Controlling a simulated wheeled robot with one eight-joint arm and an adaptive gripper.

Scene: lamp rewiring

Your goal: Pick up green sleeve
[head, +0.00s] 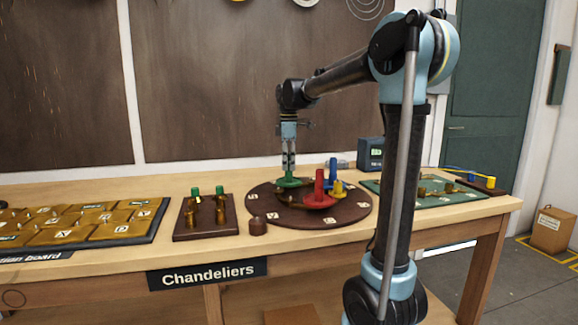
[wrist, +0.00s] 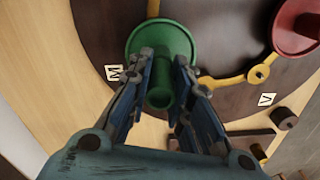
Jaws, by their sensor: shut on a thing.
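The green sleeve (head: 290,182) has a wide round flange and a narrow tube. It is upright at the left back of the dark round board (head: 270,213) in the head view. In the wrist view the green sleeve (wrist: 160,40) is between my fingers, its flange towards the board. My gripper (head: 289,167) points straight down from above and is shut on the sleeve's tube; its fingers also show in the wrist view (wrist: 164,62). I cannot tell whether the flange touches the board.
A red sleeve (head: 320,190), a blue one (head: 333,172) and a yellow one (head: 339,190) stand close by on the right. A dark block with green-topped posts (head: 205,219) lies left. A green board (head: 430,195) lies right.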

